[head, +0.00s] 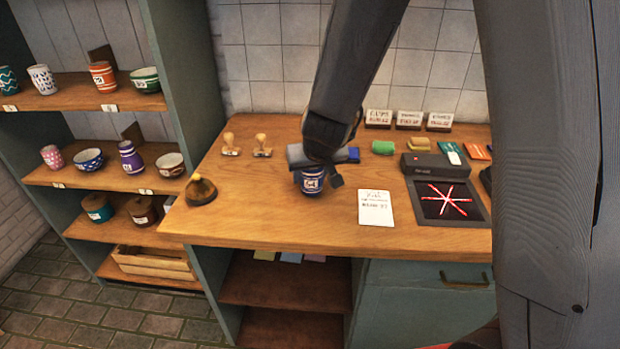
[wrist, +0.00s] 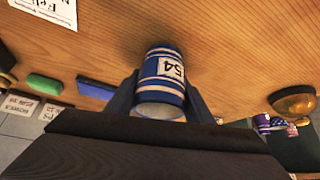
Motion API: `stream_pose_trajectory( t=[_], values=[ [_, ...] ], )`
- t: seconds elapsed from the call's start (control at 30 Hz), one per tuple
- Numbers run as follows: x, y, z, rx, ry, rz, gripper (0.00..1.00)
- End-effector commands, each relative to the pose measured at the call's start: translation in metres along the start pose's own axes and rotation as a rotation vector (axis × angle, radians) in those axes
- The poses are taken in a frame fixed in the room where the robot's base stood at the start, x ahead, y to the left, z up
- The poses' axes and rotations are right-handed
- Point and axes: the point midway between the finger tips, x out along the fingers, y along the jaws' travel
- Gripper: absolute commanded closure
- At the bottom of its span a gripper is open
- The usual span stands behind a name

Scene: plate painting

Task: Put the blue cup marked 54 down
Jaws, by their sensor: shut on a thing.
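The blue cup marked 54 (wrist: 165,76) has white bands and a white label, and shows between my fingers in the wrist view. My gripper (wrist: 163,92) is shut on it, one finger on each side. In the head view the cup (head: 311,183) is at the wooden counter (head: 260,205), below my gripper (head: 322,160), which hides its upper part. The cup looks upright. I cannot tell whether its base touches the counter or is just above it.
A white card (head: 376,208) and a dark pad with a red star (head: 447,199) lie to the right. A brass bell (head: 201,190) is at the left edge, with two wooden stamps (head: 263,146) behind. The counter between bell and cup is clear. Shelves of pottery (head: 103,107) stand left.

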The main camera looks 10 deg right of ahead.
Motion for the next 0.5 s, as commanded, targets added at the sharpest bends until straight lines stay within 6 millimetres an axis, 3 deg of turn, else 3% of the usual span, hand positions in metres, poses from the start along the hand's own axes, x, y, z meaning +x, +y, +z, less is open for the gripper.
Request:
stream_pose_trajectory(
  t=[0.4, 0.43, 0.5],
  values=[
    [0.0035, -0.0001, 0.0020, 0.000, 0.001, 0.000, 0.80],
    [0.0028, 0.0000, 0.0019, 0.000, 0.000, 0.000, 0.48],
    [0.0024, -0.0001, 0.0018, 0.000, 0.000, 0.000, 0.36]
  ],
)
